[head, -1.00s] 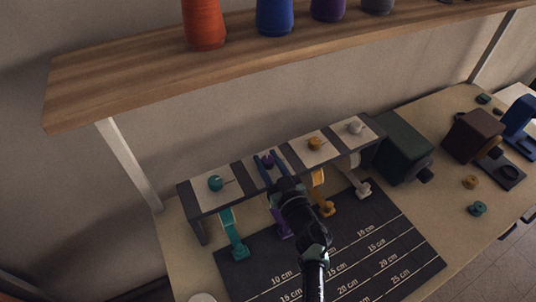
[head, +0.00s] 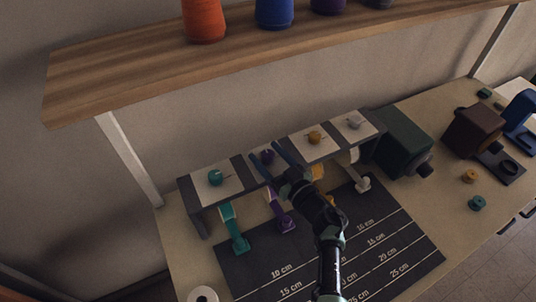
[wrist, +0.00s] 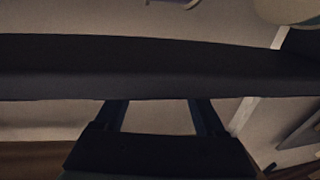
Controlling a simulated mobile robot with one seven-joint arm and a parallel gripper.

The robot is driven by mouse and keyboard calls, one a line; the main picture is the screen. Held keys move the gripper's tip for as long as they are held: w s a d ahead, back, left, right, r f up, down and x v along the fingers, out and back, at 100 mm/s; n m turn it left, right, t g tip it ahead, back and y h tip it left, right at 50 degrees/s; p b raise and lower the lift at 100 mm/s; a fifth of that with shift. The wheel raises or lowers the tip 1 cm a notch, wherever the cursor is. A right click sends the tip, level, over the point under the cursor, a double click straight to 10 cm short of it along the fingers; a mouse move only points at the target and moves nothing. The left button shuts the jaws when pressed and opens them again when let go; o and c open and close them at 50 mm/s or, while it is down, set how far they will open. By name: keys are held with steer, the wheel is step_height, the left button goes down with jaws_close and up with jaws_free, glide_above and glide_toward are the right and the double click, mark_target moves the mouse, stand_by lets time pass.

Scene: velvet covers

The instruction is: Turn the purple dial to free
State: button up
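The purple dial (head: 268,157) sits on a pale panel of the dark rack (head: 203,199), between the teal and orange dials. In the head view my gripper (head: 266,151) has its two blue fingers apart, one on each side of the dial. I cannot tell whether they touch it. Its pointer and any marking on the panel are too small to read. The wrist view shows my open gripper (wrist: 160,106) with its fingertips at the edge of a dark bar (wrist: 150,68). The dial does not show there.
A teal dial (head: 215,177), an orange dial (head: 314,137) and a white dial (head: 354,122) share the rack. A teal lever (head: 233,230) and a purple lever (head: 281,211) hang below it. A wooden shelf (head: 120,85) with thread spools overhangs behind. The marked mat (head: 385,250) in front is largely clear.

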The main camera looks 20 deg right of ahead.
steer(key=shift+s, duration=0.1)
steer(key=p+v, duration=0.2)
steer(key=v, duration=1)
steer(key=shift+s+d, duration=0.2)
steer(key=shift+s, duration=0.1)
